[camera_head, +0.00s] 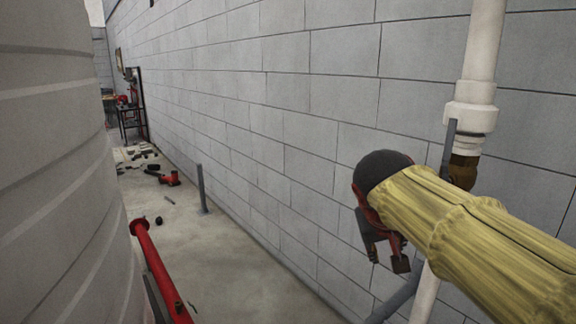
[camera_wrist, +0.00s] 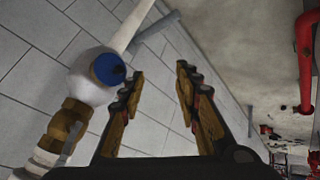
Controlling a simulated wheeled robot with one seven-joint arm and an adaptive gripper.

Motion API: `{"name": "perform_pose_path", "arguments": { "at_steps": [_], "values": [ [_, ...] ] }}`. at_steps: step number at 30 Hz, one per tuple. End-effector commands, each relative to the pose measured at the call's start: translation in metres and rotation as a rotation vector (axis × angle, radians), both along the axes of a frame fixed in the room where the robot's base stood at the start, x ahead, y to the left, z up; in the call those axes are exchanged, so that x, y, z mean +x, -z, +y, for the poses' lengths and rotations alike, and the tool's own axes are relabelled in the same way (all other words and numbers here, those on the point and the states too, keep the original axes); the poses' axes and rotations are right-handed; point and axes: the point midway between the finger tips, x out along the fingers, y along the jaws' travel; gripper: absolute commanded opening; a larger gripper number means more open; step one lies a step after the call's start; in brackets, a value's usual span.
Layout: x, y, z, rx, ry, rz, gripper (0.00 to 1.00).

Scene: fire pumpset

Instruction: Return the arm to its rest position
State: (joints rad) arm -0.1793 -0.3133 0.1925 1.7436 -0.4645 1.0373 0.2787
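My arm, in a yellow sleeve, reaches in from the right edge of the head view, in front of the grey block wall. My gripper (camera_head: 386,260) hangs at its end, pointing down. In the wrist view my gripper (camera_wrist: 160,72) has its two fingers spread apart, with nothing between them. A white pipe (camera_head: 481,50) with a brass fitting (camera_head: 463,168) runs down the wall behind my arm. In the wrist view, a round blue part (camera_wrist: 108,68) on the white pipe and a brass fitting (camera_wrist: 68,125) show left of the fingers, apart from them.
A large grey ribbed tank (camera_head: 55,170) fills the left side. A red pipe (camera_head: 158,270) stands beside it. A grey post (camera_head: 202,190) rises near the block wall (camera_head: 290,130). Tools and debris (camera_head: 165,177) lie on the floor farther back. The near floor is mostly clear.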

Motion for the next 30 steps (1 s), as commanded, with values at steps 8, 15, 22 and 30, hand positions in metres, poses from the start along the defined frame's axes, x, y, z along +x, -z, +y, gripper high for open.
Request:
{"name": "perform_pose_path", "arguments": {
  "at_steps": [8,15,22,30],
  "values": [
    [-0.132,0.105,0.021,0.187,-0.14,0.141,0.33],
    [-0.215,0.155,0.024,0.327,-0.079,0.144,0.33],
    [-0.228,0.14,0.014,0.33,-0.049,0.078,0.33],
    [-0.227,0.14,0.011,0.329,-0.042,0.077,0.33]
  ]
}}
